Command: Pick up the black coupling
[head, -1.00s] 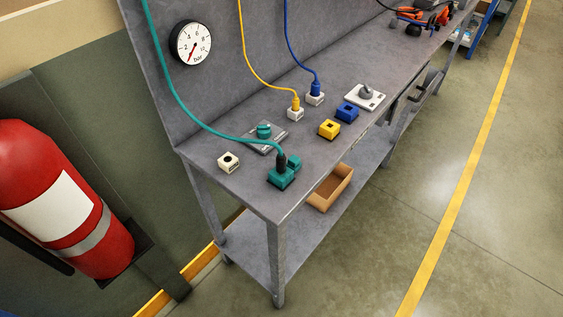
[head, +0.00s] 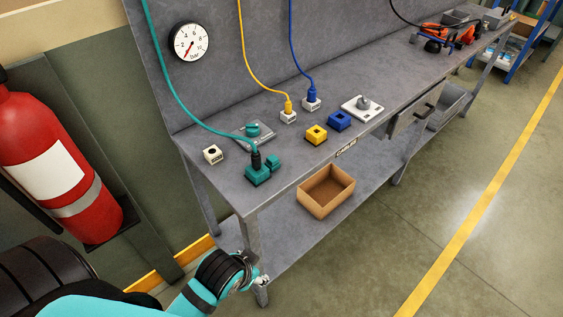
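My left gripper (head: 259,279) is at the bottom of the view, beside the bench's front leg and below the bench top. It is well apart from the coupling. Its fingers are too small and unclear to tell whether they are open. My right gripper is out of view.
The bench top (head: 225,190) also bears a white block (head: 212,154), yellow block (head: 316,134) and blue block (head: 339,121). Yellow and blue hoses hang behind. A cardboard box (head: 326,212) sits on the lower shelf. A fire extinguisher (head: 55,160) stands at left.

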